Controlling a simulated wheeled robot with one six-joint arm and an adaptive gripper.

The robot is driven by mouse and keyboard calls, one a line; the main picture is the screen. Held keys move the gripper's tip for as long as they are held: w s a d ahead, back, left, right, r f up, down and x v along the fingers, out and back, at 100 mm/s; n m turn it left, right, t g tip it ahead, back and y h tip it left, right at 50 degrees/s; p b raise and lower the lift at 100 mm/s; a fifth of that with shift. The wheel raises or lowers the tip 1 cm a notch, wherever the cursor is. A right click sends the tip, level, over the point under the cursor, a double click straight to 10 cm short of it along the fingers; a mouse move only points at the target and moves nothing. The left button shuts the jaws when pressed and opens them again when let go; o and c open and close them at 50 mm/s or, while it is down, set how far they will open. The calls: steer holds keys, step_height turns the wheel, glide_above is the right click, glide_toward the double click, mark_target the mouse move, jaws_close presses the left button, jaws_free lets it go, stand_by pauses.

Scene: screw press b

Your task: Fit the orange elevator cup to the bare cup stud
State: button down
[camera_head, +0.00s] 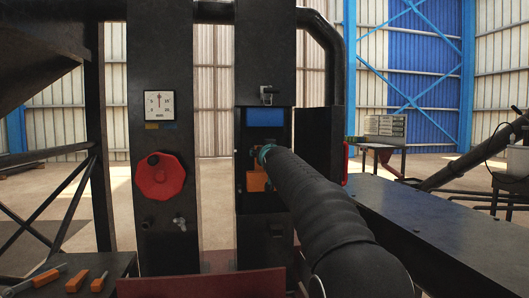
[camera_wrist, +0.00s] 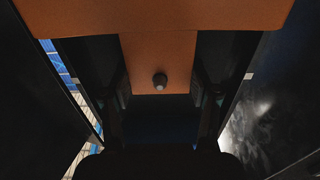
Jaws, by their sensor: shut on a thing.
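In the wrist view, the orange elevator cup (camera_wrist: 160,50) sits between the two fingers of my gripper (camera_wrist: 160,96), which is shut on it. A wider orange face (camera_wrist: 150,15) spans the top of that view. In the head view, my arm reaches into the open front of the tall dark column. Orange (camera_head: 257,182) shows just below my wrist, under a blue cup (camera_head: 265,117). My fingers are hidden there.
The dark column (camera_head: 265,55) has dark side walls close to my gripper. A left post carries a red handwheel (camera_head: 160,177) and a gauge (camera_head: 159,106). A dark bench top (camera_head: 450,225) lies right. Orange-handled tools (camera_head: 77,281) lie at lower left.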

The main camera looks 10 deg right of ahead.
steer(key=shift+s, duration=0.15)
steer(key=shift+s+b, duration=0.45)
steer(key=shift+b, duration=0.1)
steer(key=shift+w, duration=0.25)
stand_by(1.4)
steer(key=shift+w+r+p, duration=0.1)
steer(key=shift+w+p, duration=0.25)
steer(key=shift+p, duration=0.1)
steer(key=shift+s+b, duration=0.25)
steer(key=shift+b, duration=0.1)
steer(key=shift+s, duration=0.35)
stand_by(0.7)
